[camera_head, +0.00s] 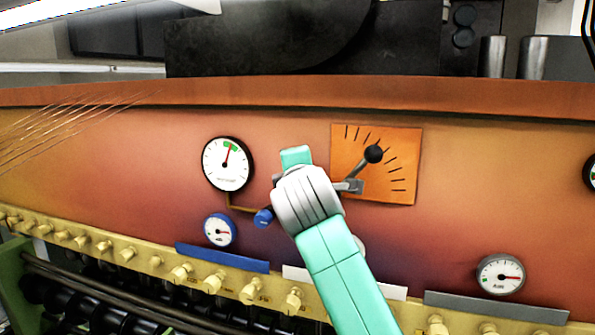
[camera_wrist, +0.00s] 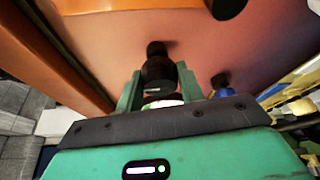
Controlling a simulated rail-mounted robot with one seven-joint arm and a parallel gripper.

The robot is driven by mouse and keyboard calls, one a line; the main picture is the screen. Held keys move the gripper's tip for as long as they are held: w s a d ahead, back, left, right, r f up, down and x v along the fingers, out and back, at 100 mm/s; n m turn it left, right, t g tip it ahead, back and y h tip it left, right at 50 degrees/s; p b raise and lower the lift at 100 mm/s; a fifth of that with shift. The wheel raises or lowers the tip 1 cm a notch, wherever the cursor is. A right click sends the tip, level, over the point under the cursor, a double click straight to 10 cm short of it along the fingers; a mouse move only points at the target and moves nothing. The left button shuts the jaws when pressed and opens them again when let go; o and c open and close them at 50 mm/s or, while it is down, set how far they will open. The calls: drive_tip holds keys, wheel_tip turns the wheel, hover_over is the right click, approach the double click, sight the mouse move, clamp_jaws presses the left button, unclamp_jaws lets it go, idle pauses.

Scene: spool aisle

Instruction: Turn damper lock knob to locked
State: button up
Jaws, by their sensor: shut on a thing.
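A round black knob (camera_wrist: 157,66) stands out from the orange-brown panel in the wrist view. My gripper (camera_wrist: 159,84) has a green finger on each side of it and is shut on it. In the head view my arm and wrist cover this knob, so its turn position cannot be read there. A damper lever (camera_head: 373,154) with a black ball end sits on an orange scale plate (camera_head: 403,140), right of my wrist. The lever points up and to the right. I cannot tell whether the held knob stands at locked.
A large gauge (camera_head: 226,163) and a small blue-rimmed gauge (camera_head: 220,230) are left of my wrist. A blue valve handle (camera_head: 263,217) is close by and also shows in the wrist view (camera_wrist: 222,88). A row of brass fittings (camera_head: 180,273) runs below.

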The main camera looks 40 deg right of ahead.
drive_tip(key=o, duration=1)
drive_tip(key=b+v, duration=0.3)
drive_tip(key=v, duration=0.5)
drive_tip(key=shift+w, duration=0.1)
